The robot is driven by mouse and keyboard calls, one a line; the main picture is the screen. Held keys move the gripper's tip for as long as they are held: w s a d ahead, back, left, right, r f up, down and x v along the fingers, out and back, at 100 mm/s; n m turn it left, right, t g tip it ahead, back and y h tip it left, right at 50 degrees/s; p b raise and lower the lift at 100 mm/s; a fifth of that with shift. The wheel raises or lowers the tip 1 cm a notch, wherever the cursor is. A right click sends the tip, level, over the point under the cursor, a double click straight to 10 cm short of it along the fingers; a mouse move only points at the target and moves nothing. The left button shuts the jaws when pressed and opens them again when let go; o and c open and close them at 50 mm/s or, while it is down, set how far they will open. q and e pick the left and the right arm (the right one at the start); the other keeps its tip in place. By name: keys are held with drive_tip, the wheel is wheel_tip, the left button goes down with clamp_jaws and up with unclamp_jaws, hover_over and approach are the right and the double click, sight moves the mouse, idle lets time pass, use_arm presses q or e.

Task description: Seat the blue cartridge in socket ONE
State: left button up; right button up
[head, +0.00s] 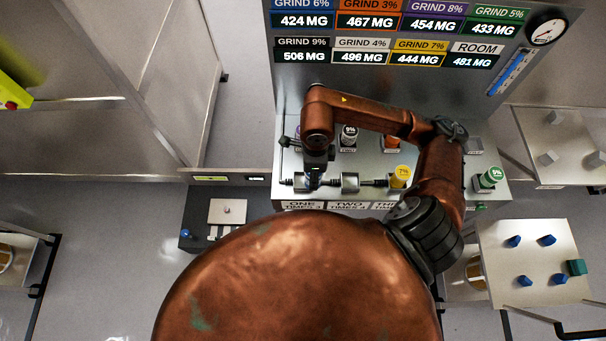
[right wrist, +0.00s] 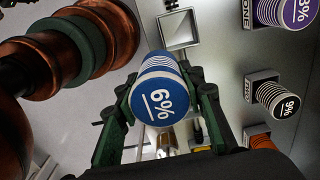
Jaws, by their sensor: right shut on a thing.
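My right gripper (right wrist: 163,92) is shut on the blue cartridge (right wrist: 163,88), which is ribbed and marked 6% on its end face. In the head view, my right arm bends over to the left and the right gripper (head: 314,178) points down above the front row of the bench. The cartridge is hardly visible there. The sign ONE TIMES 3 (head: 303,205) is on the bench's front edge, below a silver block (head: 300,183). The right wrist view shows an empty square frame (right wrist: 178,28) beyond the cartridge; whether it is socket ONE I cannot tell. My left gripper is out of view.
A black 9% cartridge (right wrist: 279,101) and a purple 8% cartridge (right wrist: 298,12) stand in back holders. A yellow 7% cartridge (head: 400,174) is right of my gripper, a green 5% one (head: 489,178) farther right. A second silver block (head: 350,183) stands close by.

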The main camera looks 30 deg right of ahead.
drive_tip(key=w+f, duration=0.4)
drive_tip(key=f, duration=0.1)
drive_tip(key=shift+w+a+f+p, duration=0.2)
drive_tip(key=shift+w+a+p, duration=0.05)
drive_tip(key=shift+w+p, duration=0.15)
drive_tip(key=f, duration=0.2)
drive_tip(key=p, duration=0.1)
drive_tip(key=shift+w+f, duration=0.25)
drive_tip(key=shift+f, duration=0.65)
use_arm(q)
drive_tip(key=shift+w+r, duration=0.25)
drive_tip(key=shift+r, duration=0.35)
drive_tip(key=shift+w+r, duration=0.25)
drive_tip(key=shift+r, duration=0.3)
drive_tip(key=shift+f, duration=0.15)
use_arm(e)
drive_tip(key=shift+f, duration=0.1)
drive_tip(key=o, duration=1.4)
